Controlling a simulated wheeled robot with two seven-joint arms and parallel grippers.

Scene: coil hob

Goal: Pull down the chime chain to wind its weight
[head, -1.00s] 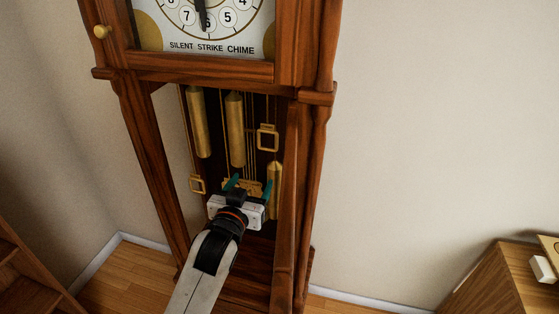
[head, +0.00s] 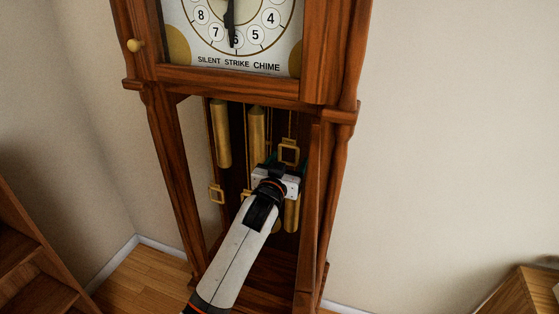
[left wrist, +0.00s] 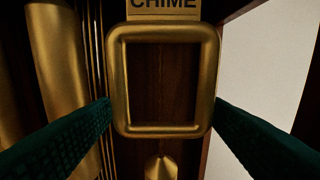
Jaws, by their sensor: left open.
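The chime chain ends in a square brass pull ring (left wrist: 119,80) with a CHIME tag (left wrist: 163,5) above it in the left wrist view. In the head view the ring (head: 281,150) hangs at the right inside the clock case. My left gripper (left wrist: 163,107) is open, with one green finger on each side of the ring's lower half. Whether the fingers touch it I cannot tell. In the head view the left gripper (head: 286,162) is just below the ring, its fingers mostly hidden. A brass weight (head: 291,216) hangs low at the right, partly behind the gripper. My right gripper is not in view.
Two other brass weights (head: 222,135) hang higher at the left and middle. Another pull ring (head: 216,194) hangs at the left; one in the middle is mostly hidden by my arm. Wooden posts (head: 313,200) frame the case opening closely.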

